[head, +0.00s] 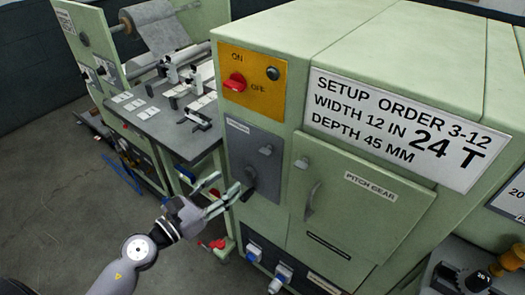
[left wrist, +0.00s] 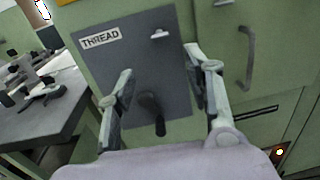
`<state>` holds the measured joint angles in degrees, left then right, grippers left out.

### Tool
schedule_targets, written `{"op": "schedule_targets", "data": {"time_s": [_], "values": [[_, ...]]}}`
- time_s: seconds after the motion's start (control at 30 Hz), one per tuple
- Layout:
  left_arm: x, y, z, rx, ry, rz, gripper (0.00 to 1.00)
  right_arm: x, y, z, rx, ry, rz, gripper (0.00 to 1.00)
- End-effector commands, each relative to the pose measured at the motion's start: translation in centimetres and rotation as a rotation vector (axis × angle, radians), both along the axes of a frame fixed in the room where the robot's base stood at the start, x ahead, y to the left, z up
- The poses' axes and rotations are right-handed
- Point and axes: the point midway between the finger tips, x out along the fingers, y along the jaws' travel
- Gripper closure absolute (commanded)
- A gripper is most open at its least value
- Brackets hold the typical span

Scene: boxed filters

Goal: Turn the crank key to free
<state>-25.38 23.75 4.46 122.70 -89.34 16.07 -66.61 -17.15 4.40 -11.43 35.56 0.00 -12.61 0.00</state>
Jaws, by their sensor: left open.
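The crank key (head: 247,191) is a short dark handle on a dark grey panel (head: 240,142) at the front of the green machine. In the left wrist view the key (left wrist: 153,109) hangs downward on the panel, below a label reading THREAD (left wrist: 100,38). A small light metal peg (left wrist: 160,33) sits at the panel's upper right; it also shows in the head view (head: 266,150). My left gripper (head: 228,182) is open and empty in front of the panel, just left of the key. In the wrist view the key appears between and below its fingertips. My right gripper is out of view.
A red switch (head: 234,84) is on a yellow plate above the panel. Right of it is a PITCH GEAR door (head: 352,195) with a curved handle. Blue-and-white plugs (head: 280,278) are below. A grey worktable (head: 165,125) with metal fixtures stands at left.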

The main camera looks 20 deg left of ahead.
Motion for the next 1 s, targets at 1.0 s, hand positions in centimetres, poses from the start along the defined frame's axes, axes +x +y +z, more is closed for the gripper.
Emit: {"op": "schedule_targets", "data": {"time_s": [1.0], "values": [[13.0, -5.7, -0.1, -0.003, 0.003, 0.001, 0.53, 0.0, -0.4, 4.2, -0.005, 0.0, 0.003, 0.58]]}}
